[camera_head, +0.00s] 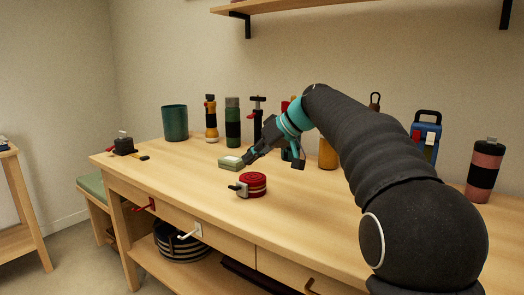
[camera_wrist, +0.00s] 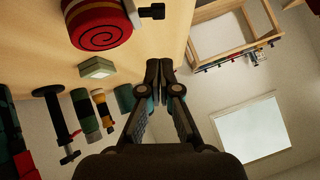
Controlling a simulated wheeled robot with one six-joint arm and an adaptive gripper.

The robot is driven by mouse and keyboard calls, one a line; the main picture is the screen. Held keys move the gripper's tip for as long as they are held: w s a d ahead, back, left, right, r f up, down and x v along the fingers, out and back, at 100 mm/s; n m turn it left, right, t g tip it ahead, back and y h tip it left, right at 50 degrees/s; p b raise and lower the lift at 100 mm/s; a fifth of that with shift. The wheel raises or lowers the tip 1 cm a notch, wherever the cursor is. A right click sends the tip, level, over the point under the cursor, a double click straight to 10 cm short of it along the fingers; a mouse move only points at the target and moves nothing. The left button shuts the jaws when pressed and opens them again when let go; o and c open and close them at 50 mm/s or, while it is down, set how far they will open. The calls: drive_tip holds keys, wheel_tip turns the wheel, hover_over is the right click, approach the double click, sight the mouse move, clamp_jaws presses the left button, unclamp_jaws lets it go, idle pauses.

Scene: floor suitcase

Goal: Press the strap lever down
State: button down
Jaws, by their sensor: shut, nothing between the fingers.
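A coiled red strap (camera_head: 253,183) lies on the wooden workbench, with a metal buckle (camera_head: 242,190) on its left side. A small dark lever (camera_head: 234,187) sticks out left from the buckle. In the wrist view the red coil (camera_wrist: 100,24) is at the top left, and the dark lever (camera_wrist: 152,11) is at the top edge, to its right. My gripper (camera_head: 247,160) is shut and empty, pointing down-left above the bench, behind the strap and apart from it. Its closed fingertips (camera_wrist: 159,68) are in the middle of the wrist view, clear of the lever.
A small green box (camera_head: 231,163) sits close to my fingertips. Bottles, a green cup (camera_head: 174,123) and a clamp (camera_head: 257,118) stand along the back. A dark block (camera_head: 124,145) is at the far left. The bench front beside the strap is clear.

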sight(236, 188)
drive_tip(key=a+f, duration=0.2)
drive_tip(key=f, duration=0.2)
drive_tip(key=shift+w+a+f+b, duration=0.2)
drive_tip(key=shift+a+f+b, duration=0.1)
drive_tip(key=shift+a, duration=0.1)
drive_tip(key=shift+s+a+f, duration=0.15)
drive_tip(key=shift+f, duration=0.6)
